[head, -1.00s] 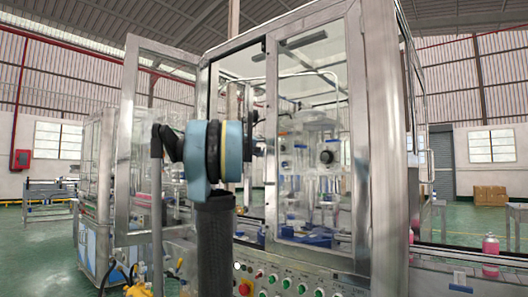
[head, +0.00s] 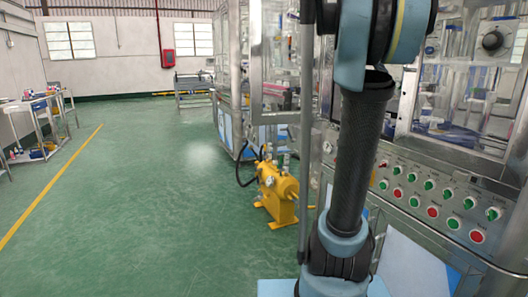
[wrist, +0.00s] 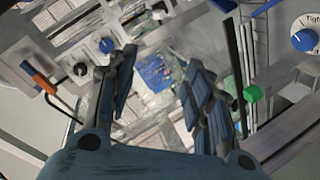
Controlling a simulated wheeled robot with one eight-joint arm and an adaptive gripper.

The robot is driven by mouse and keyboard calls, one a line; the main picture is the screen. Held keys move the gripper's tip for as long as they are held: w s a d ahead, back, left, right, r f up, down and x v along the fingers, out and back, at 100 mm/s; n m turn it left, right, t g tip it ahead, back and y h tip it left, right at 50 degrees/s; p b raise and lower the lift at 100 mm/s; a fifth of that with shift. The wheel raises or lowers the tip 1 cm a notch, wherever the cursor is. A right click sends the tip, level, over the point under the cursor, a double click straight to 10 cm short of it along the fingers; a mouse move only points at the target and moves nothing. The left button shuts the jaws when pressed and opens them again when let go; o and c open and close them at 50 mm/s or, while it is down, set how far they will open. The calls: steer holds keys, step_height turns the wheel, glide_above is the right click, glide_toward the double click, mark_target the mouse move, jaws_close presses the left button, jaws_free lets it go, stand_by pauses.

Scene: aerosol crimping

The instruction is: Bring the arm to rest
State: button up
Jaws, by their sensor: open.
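My gripper (wrist: 166,88) shows in the wrist view with its two dark blue-grey padded fingers spread apart. Nothing is held between them. Behind the fingers is the inside of a machine, with blue knobs, a green part and clear panels. In the head view my arm stands upright at the right, in front of the crimping machine's button panel (head: 450,200). My gripper itself is not visible in the head view.
A yellow pump-like unit (head: 281,194) stands on the floor left of my arm. Open green floor (head: 150,220) with a yellow line (head: 52,186) lies to the left. A workbench (head: 38,118) stands at the far left. The machine's metal frame is close on the right.

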steer(key=s+a+f+n+y, duration=0.1)
steer(key=s+a+f+y, duration=0.4)
steer(key=a+f, duration=0.65)
steer(key=s+a+f+n+y, duration=0.1)
steer(key=s+a+f+y, duration=0.2)
steer(key=s+a+f, duration=0.8)
steer(key=s+a+f+y, duration=0.2)
steer(key=a+f+y, duration=0.3)
steer(key=a+f, duration=0.75)
steer(key=s+d+f+g, duration=0.3)
steer(key=s+f+g, duration=0.1)
steer(key=s+f, duration=1)
steer(key=shift+s+d+f+n+g, duration=0.2)
steer(key=shift+s+f+n+g, duration=0.15)
steer(key=shift+s, duration=0.3)
steer(key=c, duration=0.3)
